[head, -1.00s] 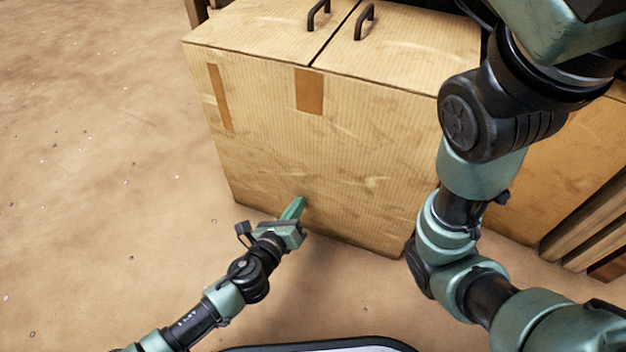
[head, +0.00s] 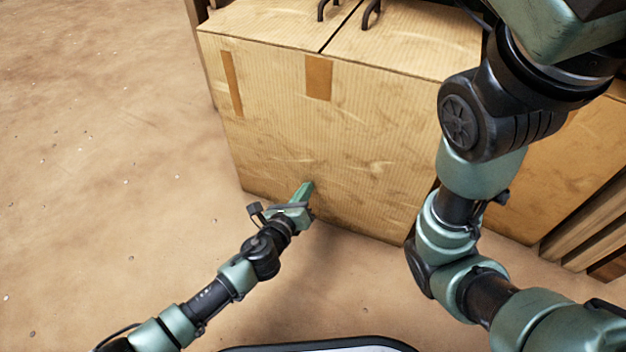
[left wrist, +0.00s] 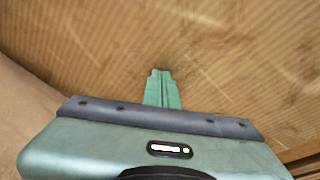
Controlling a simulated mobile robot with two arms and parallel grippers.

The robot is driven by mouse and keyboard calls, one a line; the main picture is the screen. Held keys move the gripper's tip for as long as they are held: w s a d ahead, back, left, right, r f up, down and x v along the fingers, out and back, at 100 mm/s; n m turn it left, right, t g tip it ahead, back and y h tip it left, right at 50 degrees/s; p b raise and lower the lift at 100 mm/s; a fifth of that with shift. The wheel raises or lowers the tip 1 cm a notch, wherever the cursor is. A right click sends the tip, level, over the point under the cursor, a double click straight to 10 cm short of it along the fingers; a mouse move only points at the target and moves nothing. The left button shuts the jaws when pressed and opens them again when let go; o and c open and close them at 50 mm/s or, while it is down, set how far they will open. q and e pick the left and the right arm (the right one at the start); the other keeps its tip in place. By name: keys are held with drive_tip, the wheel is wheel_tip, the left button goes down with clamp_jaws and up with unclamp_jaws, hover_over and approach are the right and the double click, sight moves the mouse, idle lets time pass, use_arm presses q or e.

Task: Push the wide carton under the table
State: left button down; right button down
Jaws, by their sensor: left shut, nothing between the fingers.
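The wide carton (head: 345,140) is a large tan cardboard box with two dark handles on top and brown tape strips on its near face. It stands on the floor in the middle of the head view. My left gripper (head: 307,188) is shut and empty, its fingertips at the lower part of the near face. In the left wrist view the shut fingers (left wrist: 161,90) point at the corrugated face (left wrist: 200,45) and appear to touch it. My right arm crosses the right side of the head view; its gripper is out of frame. The table is not clearly identifiable.
Another cardboard surface (head: 560,170) shows right of my right arm, with wooden slats (head: 592,235) at the right edge. A wooden post (head: 198,50) stands behind the carton's left side. The sandy floor (head: 100,150) to the left is clear.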

sight(312, 178)
use_arm(q)
drive_tip(key=shift+r+b+x, duration=0.15)
drive_tip(key=shift+r+x, duration=0.05)
drive_tip(key=shift+x, duration=0.7)
drive_tip(key=shift+r+b+x, duration=0.15)
drive_tip(key=shift+r+x, duration=0.05)
drive_tip(key=shift+x, duration=0.7)
drive_tip(key=shift+r+b+x, duration=0.15)
drive_tip(key=shift+r+x, duration=0.1)
drive_tip(key=shift+x, duration=0.6)
drive_tip(key=shift+r+b+x, duration=0.2)
drive_tip(key=shift+b+x, duration=0.1)
drive_tip(key=shift+x, duration=0.6)
drive_tip(key=shift+r+b+x, duration=0.2)
drive_tip(key=shift+b+x, duration=0.05)
drive_tip(key=shift+x, duration=0.65)
drive_tip(key=shift+r+b+x, duration=0.25)
drive_tip(key=shift+b+x, duration=0.05)
drive_tip(key=shift+x, duration=0.6)
drive_tip(key=shift+f+p+v, duration=0.2)
drive_tip(key=shift+p+v, duration=0.25)
drive_tip(key=shift+v, duration=0.5)
drive_tip(key=shift+f+p+v, duration=0.25)
drive_tip(key=shift+p+v, duration=0.2)
drive_tip(key=shift+v, duration=0.5)
drive_tip(key=shift+f+p+v, duration=0.2)
drive_tip(key=shift+p+v, duration=0.25)
drive_tip(key=shift+v, duration=0.45)
drive_tip(key=shift+s+a, duration=0.1)
drive_tip(key=shift+s, duration=0.05)
